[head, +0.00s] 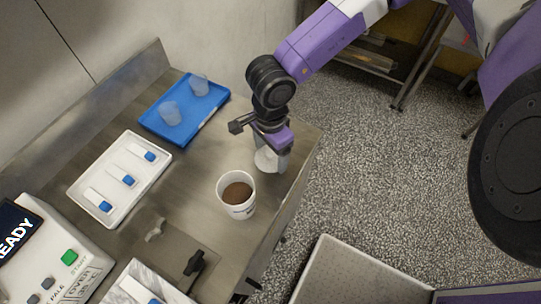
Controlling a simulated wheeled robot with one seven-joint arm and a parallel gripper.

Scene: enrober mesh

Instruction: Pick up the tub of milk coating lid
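A white tub (225,187) with dark print and brown contents stands uncovered on the steel table in the head view. A pale round lid (265,160) shows just behind it and to the right, close to the table's right edge. My gripper (272,155) points down right at the lid, with one finger visible on the lid's right side. The other finger is mostly hidden, so I cannot tell whether the fingers are open around the lid or closed on it. I also cannot tell whether the lid touches the table.
A blue tray (212,117) with two translucent cups stands at the back. A white tray (80,190) with several blue-ended pieces lies at the left. A control box (40,262) reading READY and a dark handle (194,263) are in front. Bare table surrounds the tub.

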